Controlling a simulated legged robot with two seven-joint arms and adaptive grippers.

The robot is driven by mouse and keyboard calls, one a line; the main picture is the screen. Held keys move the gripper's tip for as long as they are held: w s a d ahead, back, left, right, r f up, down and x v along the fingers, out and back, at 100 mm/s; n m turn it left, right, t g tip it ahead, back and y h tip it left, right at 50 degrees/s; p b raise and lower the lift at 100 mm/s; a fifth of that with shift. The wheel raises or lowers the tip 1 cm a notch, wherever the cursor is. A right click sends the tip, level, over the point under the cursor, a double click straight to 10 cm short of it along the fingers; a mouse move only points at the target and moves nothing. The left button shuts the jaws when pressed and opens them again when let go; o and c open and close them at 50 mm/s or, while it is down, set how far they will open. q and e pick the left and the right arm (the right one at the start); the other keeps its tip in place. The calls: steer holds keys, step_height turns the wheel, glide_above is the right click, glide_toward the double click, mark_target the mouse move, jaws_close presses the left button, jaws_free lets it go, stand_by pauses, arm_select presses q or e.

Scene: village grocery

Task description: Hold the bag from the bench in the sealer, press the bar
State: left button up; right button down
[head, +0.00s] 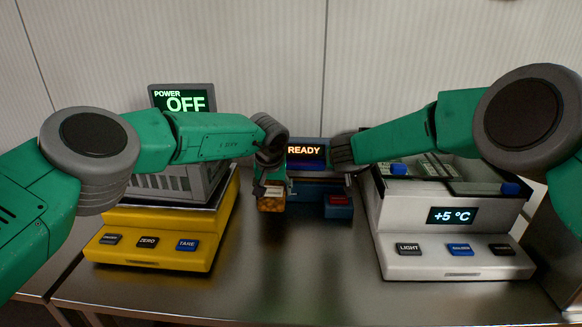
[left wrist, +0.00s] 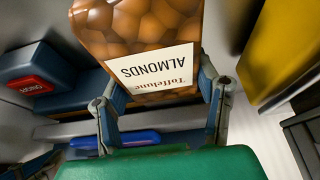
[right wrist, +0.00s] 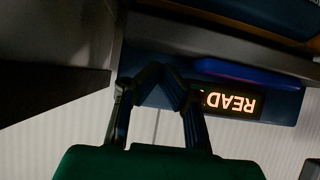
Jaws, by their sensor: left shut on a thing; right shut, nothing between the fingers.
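A clear bag of almonds (head: 271,203) with a white label hangs at the front left of the sealer. My left gripper (head: 271,184) is shut on it; the bag (left wrist: 140,30) fills the space between the fingers (left wrist: 160,92) in the left wrist view. The dark blue sealer (head: 315,188) stands at the back middle, its display (head: 304,151) reading READY. I cannot tell whether the bag's edge lies in its slot. A bright blue bar (right wrist: 250,74) runs beside the display in the right wrist view. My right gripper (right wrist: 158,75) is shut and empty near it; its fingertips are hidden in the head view.
A yellow scale (head: 150,245) stands left, with a display reading OFF. A white cooler unit (head: 455,247) showing +5 °C stands right. A red switch (head: 338,199) sits on the sealer's right front. The steel bench (head: 300,270) is clear in front.

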mark_target(337, 173)
steer(key=shift+f, duration=0.85)
stand_by(0.3)
steer(key=shift+s+f, duration=0.1)
steer(key=shift+f, duration=0.6)
arm_select(q)
steer(key=shift+r, duration=0.15)
arm_select(e)
steer(key=shift+s+f, duration=0.1)
steer(key=shift+f, duration=0.25)
arm_select(q)
steer(key=shift+r, duration=0.15)
arm_select(e)
steer(key=shift+s, duration=0.1)
stand_by(0.6)
stand_by(0.5)
arm_select(q)
steer(key=shift+f, duration=0.25)
arm_select(e)
steer(key=shift+w+r, duration=0.2)
steer(key=shift+r, duration=1.85)
